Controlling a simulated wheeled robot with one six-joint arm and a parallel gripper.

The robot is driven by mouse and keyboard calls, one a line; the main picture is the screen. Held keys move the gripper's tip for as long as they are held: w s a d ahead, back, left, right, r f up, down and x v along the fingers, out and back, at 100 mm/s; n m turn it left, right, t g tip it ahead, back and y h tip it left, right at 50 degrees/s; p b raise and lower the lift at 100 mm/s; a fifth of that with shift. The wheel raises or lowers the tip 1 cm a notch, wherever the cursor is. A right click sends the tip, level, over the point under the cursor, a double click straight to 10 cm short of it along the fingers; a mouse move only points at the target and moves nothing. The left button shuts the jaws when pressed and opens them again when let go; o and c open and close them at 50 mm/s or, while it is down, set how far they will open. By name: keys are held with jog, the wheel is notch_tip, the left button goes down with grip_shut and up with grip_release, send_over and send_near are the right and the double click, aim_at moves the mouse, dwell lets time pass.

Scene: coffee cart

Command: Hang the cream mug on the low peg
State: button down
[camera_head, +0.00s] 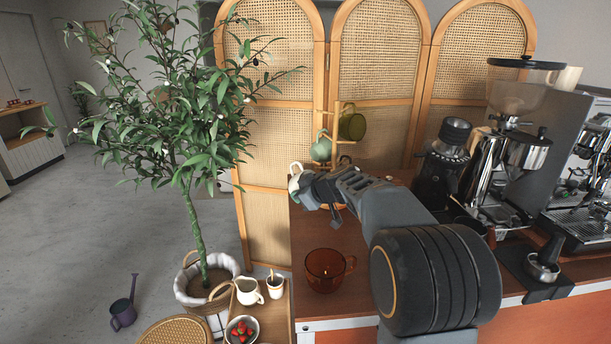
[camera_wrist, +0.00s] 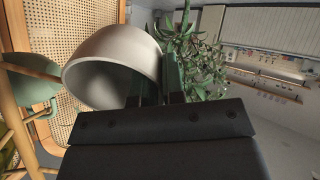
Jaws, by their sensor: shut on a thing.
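The cream mug (camera_wrist: 110,65) fills the left middle of the wrist view, with its open mouth toward the lower left. My gripper (camera_wrist: 160,88) is shut on it at its right side. In the head view a small part of the cream mug (camera_head: 294,180) shows at the left end of my gripper (camera_head: 318,190). The wooden mug tree (camera_head: 336,120) stands behind my gripper, with a green mug (camera_head: 321,149) and an olive glass mug (camera_head: 352,124) on it. Its lower part is mostly hidden by my gripper. In the wrist view the green mug (camera_wrist: 28,85) is left of the cream mug, apart from it.
An amber glass mug (camera_head: 325,270) stands on the cart top (camera_head: 305,235) in front. The grinder (camera_head: 445,155) and espresso machine (camera_head: 510,150) crowd the right. A potted tree (camera_head: 200,110) and a cane folding screen (camera_head: 270,140) stand left and behind.

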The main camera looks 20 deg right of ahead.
jog(key=shift+d+f+p, duration=0.1)
jog(key=shift+f+p, duration=0.2)
jog(key=shift+f, duration=0.3)
jog(key=shift+w+d+f+p, duration=0.1)
jog(key=shift+w+d+p, duration=0.3)
jog(key=shift+d+p, duration=0.35)
jog(key=shift+w+d+f+p, duration=0.1)
jog(key=shift+w+d+p, duration=0.25)
jog(key=shift+d+p, duration=0.45)
jog(key=shift+w+d+f+p, duration=0.1)
jog(key=shift+w+d+p, duration=0.35)
jog(key=shift+d, duration=0.6)
jog(key=p, duration=0.1)
jog(key=d+p, duration=0.2)
jog(key=shift+w+d+f, duration=0.2)
jog(key=shift+w+f, duration=0.1)
jog(key=shift+w, duration=0.1)
jog(key=shift+w+d+f+b, duration=0.1)
jog(key=shift+d+f+b, duration=0.1)
jog(key=shift+f+b, duration=0.15)
jog(key=shift+w+d+f+b, duration=0.15)
jog(key=shift+d+b, duration=0.25)
jog(key=shift+b, duration=0.5)
jog(key=shift+s+d+f+b, duration=0.1)
jog(key=shift+s+b, duration=0.15)
jog(key=shift+b, duration=0.4)
jog(key=c, duration=1.1)
grip_release()
